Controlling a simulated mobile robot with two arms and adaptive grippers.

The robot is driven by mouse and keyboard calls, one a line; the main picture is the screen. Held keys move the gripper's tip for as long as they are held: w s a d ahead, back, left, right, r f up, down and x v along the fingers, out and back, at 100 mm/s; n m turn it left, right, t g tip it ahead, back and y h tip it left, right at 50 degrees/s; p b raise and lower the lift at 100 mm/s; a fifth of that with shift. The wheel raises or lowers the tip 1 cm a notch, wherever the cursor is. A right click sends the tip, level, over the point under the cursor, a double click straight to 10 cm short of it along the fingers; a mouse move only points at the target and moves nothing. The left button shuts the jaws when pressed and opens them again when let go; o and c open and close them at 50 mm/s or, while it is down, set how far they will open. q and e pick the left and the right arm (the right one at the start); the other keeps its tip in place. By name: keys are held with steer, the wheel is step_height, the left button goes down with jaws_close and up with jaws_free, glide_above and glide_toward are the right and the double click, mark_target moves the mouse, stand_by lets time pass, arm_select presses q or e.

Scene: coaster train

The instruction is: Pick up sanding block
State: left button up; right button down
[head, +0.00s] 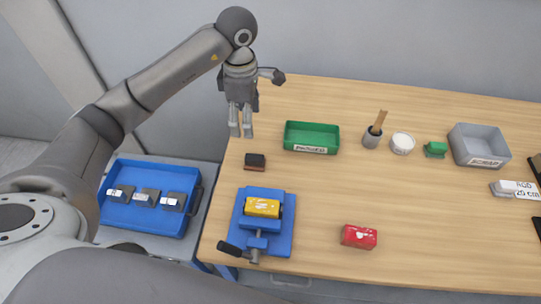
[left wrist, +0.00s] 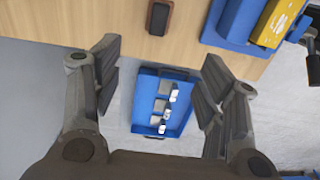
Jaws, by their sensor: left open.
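The sanding block (head: 255,161), a small dark block with a reddish-brown base, lies on the wooden table near its left edge. My right gripper is not in view.
A blue vise (head: 281,238) holding a yellow block stands in front of the block. A green tray (head: 312,137) is to its right, and a red block (head: 359,237) lies farther front right. A blue tray (head: 158,226) with grey pieces sits lower left. The table's middle is clear.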

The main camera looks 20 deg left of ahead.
arm_select(q)
step_height(320, 180, down, 2)
steer(key=b, duration=0.6)
glide_toward(254, 157)
steer(key=shift+s+a, duration=0.15)
steer(key=shift+a, duration=0.2)
steer(key=shift+f+b, duration=0.2)
steer(key=shift+b, duration=0.15)
steer(key=shift+f, duration=0.25)
step_height(254, 157, down, 4)
steer(key=shift+f+p, duration=0.2)
steer(key=shift+p, duration=0.45)
steer(key=f, duration=0.1)
steer(key=f+p, duration=0.1)
steer(key=f, duration=0.1)
steer(key=f+p, duration=0.1)
steer(key=f, duration=0.1)
steer(key=shift+d+f, duration=0.15)
steer(key=shift+d, duration=0.2)
steer(key=shift+f, duration=0.25)
steer(key=c, duration=1.1)
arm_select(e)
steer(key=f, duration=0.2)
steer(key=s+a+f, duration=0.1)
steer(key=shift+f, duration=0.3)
